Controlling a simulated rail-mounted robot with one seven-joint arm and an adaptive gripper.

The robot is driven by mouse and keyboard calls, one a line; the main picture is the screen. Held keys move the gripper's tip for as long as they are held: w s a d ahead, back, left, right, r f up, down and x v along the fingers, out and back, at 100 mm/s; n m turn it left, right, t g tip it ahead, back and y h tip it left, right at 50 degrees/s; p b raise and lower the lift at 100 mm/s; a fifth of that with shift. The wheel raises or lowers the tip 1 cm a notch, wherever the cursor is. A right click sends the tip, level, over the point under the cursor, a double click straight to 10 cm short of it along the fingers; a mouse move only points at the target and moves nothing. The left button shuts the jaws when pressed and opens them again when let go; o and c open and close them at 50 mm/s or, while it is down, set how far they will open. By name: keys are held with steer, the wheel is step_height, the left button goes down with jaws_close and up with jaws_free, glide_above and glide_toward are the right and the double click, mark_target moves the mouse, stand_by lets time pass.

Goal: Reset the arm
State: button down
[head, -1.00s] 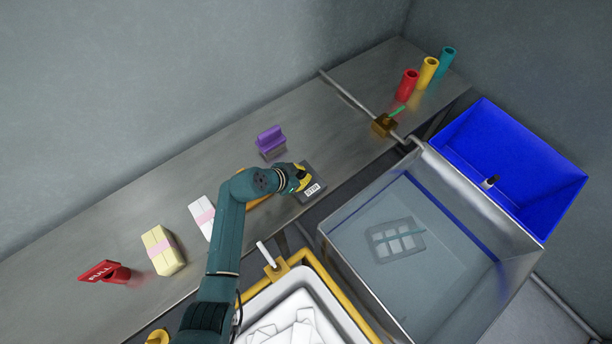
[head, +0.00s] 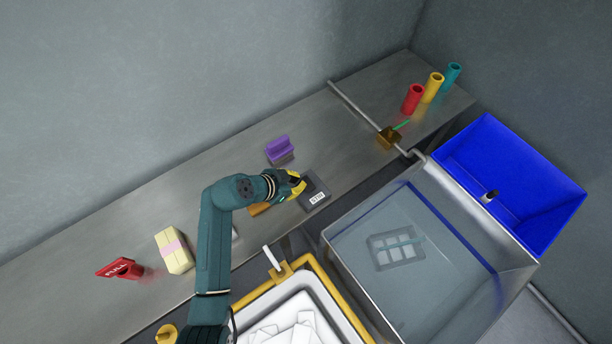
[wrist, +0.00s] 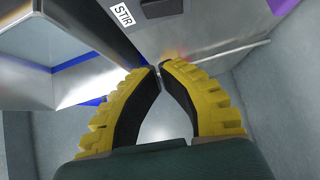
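My gripper (head: 298,186) is at the end of my teal arm, over the metal bench, next to the left side of a dark box (head: 316,188) with a white label. In the wrist view its yellow-backed black fingers (wrist: 160,69) come together at the tips with nothing seen between them. The label there reads STIR (wrist: 123,15). I cannot tell whether the gripper touches the box.
A purple block (head: 279,149) stands behind my gripper, an orange piece (head: 260,208) beside it. A cream packet (head: 174,250) and red PULL handle (head: 122,268) lie left. A white-lined tub (head: 320,311), clear-walled bin (head: 350,235) and blue bin (head: 548,188) stand in front.

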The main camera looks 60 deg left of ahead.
steer(key=v, duration=0.3)
steer(key=shift+d, duration=0.1)
steer(key=shift+w, duration=0.1)
stand_by(0.3)
